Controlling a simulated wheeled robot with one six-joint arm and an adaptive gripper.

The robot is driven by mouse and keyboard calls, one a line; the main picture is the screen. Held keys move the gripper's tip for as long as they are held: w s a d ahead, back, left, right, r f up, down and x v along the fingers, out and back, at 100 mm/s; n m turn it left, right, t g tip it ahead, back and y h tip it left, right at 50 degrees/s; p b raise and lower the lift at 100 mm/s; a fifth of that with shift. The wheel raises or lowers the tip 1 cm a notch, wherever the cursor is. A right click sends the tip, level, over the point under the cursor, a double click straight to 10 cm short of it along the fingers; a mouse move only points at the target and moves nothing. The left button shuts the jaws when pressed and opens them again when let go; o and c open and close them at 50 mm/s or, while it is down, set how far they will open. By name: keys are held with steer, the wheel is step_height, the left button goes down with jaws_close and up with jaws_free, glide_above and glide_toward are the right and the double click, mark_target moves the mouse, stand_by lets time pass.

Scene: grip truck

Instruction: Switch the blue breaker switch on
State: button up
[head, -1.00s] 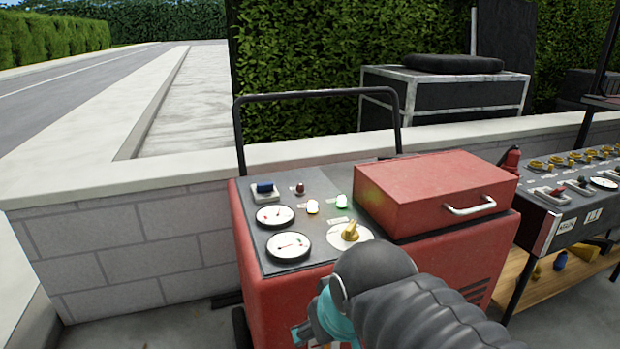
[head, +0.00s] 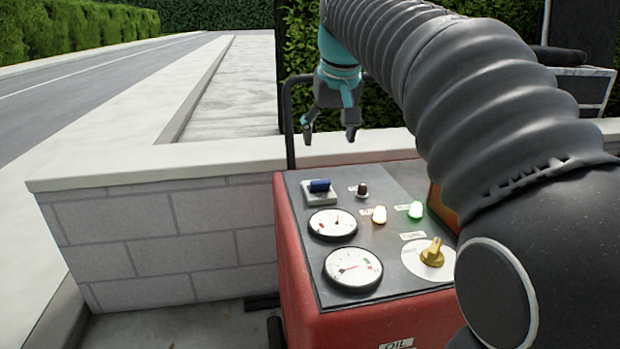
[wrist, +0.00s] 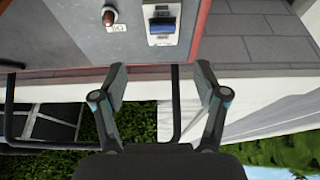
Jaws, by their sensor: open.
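The blue breaker switch (head: 319,186) sits on a light plate at the far left corner of the grey control panel (head: 385,283) of a red machine. It also shows in the wrist view (wrist: 162,24), near the top edge. I cannot tell its on or off position. My gripper (head: 331,134) is open and empty, pointing down, above and beyond the panel's far edge, apart from the switch. In the wrist view, the gripper's two fingers (wrist: 160,78) are spread, with the switch beyond the gap between them.
A low block wall (head: 180,235) stands behind and left.

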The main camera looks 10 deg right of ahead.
mark_target(320, 186)
steer(key=b+x, duration=0.1)
steer(key=x, duration=0.5)
steer(key=b+x, duration=0.1)
steer(key=x, duration=0.6)
steer(key=shift+w+a+f, duration=0.15)
steer(key=shift+a+f, duration=0.05)
steer(key=c, duration=1.2)
